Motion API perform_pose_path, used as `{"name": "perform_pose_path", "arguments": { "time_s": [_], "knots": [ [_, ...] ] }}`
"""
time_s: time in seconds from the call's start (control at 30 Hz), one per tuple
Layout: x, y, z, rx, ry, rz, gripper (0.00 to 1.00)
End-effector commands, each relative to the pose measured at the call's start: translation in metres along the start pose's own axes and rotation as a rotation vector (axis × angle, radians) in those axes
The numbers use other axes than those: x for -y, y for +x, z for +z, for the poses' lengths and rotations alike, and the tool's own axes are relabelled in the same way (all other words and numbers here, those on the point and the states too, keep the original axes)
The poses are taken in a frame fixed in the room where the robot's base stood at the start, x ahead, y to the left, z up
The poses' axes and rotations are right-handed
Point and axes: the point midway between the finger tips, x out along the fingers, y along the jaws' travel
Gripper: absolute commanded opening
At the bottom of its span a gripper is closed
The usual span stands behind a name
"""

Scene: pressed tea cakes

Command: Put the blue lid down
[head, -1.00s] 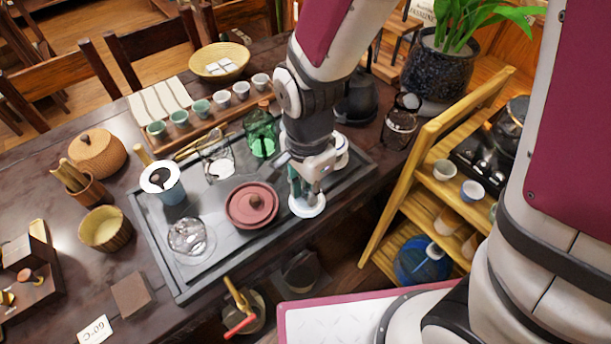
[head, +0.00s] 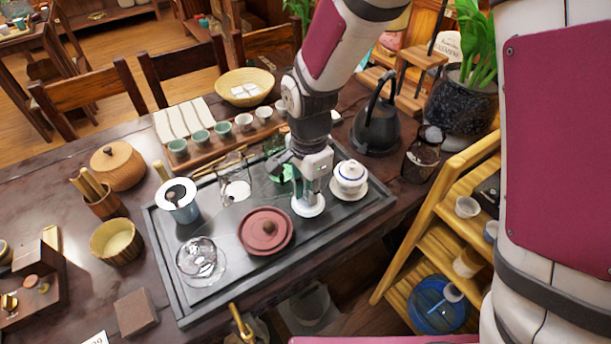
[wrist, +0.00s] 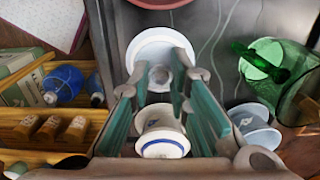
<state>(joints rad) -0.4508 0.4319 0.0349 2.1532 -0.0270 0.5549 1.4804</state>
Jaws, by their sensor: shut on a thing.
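My gripper (head: 306,192) points down over the right half of the dark tea tray (head: 175,285). In the wrist view its teal fingers (wrist: 160,78) are shut on a small pale piece, which I take for the blue lid (wrist: 160,74); its colour is mostly hidden. The lid is low over a round white dish (wrist: 155,48), which also shows under the fingertips in the head view (head: 308,209). I cannot tell whether the lid touches the dish. A white gaiwan with a blue band (head: 350,175) stands on a saucer just right of my gripper.
A green glass vessel (wrist: 290,85) and a pale cup on a saucer (wrist: 250,122) are near the fingers. A black kettle (head: 376,125) stands behind. Bare tray lies in front of the dish.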

Motion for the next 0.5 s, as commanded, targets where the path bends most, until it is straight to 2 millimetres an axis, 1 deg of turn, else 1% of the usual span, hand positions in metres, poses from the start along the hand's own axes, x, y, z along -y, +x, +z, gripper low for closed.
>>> {"name": "perform_pose_path", "arguments": {
  "time_s": [0.03,0.27,0.5],
  "knots": [
    [0.006,0.001,-0.001,0.000,0.000,0.000,0.00],
    [0.019,0.002,-0.004,0.000,0.001,0.000,0.00],
    [0.019,0.035,-0.004,0.001,0.000,0.004,0.00]
  ]
}}
